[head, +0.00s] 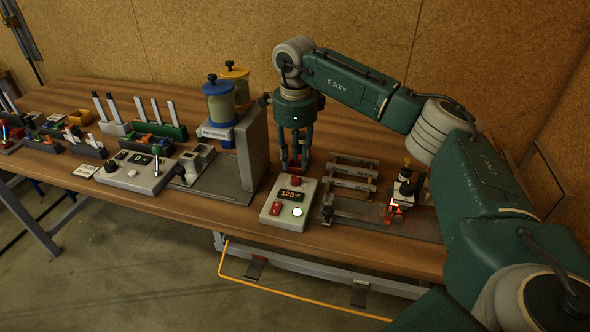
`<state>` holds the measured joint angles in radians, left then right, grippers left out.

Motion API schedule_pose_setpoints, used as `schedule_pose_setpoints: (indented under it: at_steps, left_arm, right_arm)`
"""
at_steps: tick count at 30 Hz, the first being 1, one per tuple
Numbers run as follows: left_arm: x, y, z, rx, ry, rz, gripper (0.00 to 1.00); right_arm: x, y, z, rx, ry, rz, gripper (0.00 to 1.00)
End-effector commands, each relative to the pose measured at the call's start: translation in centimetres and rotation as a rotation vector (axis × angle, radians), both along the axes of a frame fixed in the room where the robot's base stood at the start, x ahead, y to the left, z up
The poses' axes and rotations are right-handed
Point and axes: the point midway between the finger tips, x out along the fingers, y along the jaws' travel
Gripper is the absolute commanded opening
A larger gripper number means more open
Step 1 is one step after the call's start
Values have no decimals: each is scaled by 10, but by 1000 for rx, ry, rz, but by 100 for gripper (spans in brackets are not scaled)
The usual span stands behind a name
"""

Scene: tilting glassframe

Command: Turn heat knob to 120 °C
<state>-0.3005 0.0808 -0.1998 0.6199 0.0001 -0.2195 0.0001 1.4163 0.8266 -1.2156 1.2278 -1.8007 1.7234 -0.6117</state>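The heat control box (279,216) is a pale box on the wooden table, right of centre in the head view. Its orange display (291,195) appears to read 125 °C. A red knob (296,181) sits at the box's back edge, and a red switch and a round white button are at its front. My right gripper (294,167) points down just behind and above the red knob. Its fingers are apart with a gap between them and nothing visible in it. Whether a fingertip touches the knob cannot be told. My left gripper is not in view.
A grey upright machine (250,150) with blue and yellow canisters stands left of the gripper. A metal rack (352,180) and a small fixture (402,190) stand to the right. Another control panel (137,172) and several coloured bins are at left. The table's front edge is close.

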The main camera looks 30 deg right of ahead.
Motion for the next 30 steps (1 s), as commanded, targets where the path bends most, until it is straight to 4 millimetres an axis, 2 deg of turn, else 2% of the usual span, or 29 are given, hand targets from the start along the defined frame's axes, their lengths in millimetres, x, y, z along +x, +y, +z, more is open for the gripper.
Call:
schedule_pose_setpoints:
  at_steps: [3,10,15,30]
  left_arm:
    - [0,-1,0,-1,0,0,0]
    - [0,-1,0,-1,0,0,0]
    - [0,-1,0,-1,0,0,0]
    - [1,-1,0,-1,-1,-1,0]
  right_arm:
    - [0,1,27,0,-6,0,30]
    - [-2,2,57,1,-4,0,30]
    - [-2,2,63,1,-3,0,30]
    - [-2,2,62,0,-2,0,30]
